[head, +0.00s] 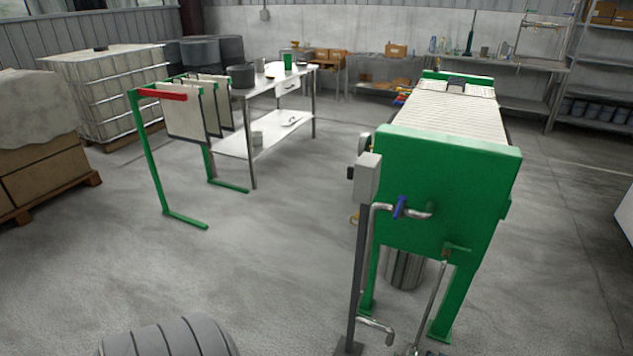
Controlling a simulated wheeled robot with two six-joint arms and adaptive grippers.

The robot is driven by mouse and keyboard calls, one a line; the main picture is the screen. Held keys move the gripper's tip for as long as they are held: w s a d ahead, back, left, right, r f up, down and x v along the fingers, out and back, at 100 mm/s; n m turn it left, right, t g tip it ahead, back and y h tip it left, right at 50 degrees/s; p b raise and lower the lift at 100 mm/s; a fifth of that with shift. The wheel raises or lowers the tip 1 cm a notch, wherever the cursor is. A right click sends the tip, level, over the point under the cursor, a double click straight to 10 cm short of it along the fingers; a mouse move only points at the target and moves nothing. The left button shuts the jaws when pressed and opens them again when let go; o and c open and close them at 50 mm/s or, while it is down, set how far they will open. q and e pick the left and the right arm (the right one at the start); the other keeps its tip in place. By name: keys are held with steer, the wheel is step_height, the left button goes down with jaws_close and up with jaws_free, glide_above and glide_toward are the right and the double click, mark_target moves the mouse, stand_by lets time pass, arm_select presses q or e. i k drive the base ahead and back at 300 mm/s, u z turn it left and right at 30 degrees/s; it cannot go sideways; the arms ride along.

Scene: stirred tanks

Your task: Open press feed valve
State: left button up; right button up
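The filter press (447,185) stands at the right, with a green end plate facing me and a row of pale plates behind it. A metal feed pipe (379,208) bends into the front of the end plate. A valve with a blue handle (399,207) sits on this pipe. The handle looks steeply upright, across the pipe's roughly level run. Neither of my grippers is in view, and nothing touches the handle.
A grey post with a box (367,178) stands close left of the valve. Lower pipes (376,326) stick out near the floor. A green rack (150,160) with hanging plates and a steel table (240,148) stand left. The floor between is clear.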

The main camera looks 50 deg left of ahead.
mark_target(402, 199)
steer(key=u, duration=0.35)
steer(key=i, duration=1)
steer(key=z, duration=0.05)
